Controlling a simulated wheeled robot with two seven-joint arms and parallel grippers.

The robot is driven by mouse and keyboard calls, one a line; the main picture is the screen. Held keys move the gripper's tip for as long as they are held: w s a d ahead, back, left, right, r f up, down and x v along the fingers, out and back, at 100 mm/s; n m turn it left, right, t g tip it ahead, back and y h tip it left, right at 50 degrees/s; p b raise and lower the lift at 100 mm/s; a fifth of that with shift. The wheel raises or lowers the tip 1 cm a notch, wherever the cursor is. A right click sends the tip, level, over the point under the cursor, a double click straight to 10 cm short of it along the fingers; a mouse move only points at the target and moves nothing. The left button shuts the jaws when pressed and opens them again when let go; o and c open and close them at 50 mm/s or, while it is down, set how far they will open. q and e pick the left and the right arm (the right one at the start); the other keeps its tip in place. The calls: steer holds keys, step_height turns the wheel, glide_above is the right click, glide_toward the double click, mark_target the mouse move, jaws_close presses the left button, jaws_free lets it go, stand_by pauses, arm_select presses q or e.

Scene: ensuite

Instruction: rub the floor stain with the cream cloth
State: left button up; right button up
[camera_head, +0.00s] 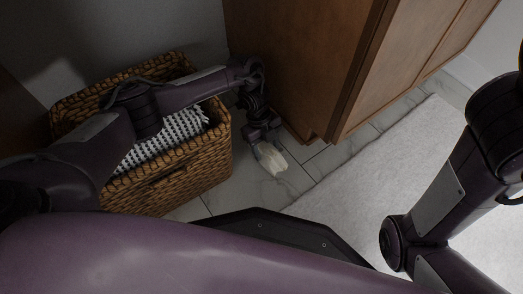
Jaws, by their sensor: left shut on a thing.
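My left gripper (262,137) reaches over the wicker basket and points down at the tiled floor beside the wooden cabinet. It is shut on the cream cloth (271,159), which hangs below the fingers, close to or on the tiles; I cannot tell whether it touches them. The floor stain cannot be made out; the cloth and gripper may hide it. My right arm shows at the right edge, but its gripper is out of view.
A wicker basket (190,165) with a black-and-white woven cloth (170,137) stands at the left under my left arm. A brown wooden cabinet (290,65) rises behind the gripper. A pale rug (365,180) covers the floor at the right. Narrow grey tiles (250,190) lie between.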

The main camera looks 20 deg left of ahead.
mark_target(285, 145)
arm_select(q)
steer(key=shift+w+d+f+b, duration=0.35)
steer(key=shift+w+d+b, duration=0.3)
steer(key=shift+w+b, duration=0.1)
steer(key=shift+w+d+r, duration=0.25)
steer(key=shift+w+d, duration=0.25)
steer(key=shift+w, duration=0.15)
steer(key=shift+w+d+f, duration=0.2)
steer(key=shift+w+d, duration=0.75)
steer(key=shift+w, duration=0.4)
steer(key=shift+r, duration=0.1)
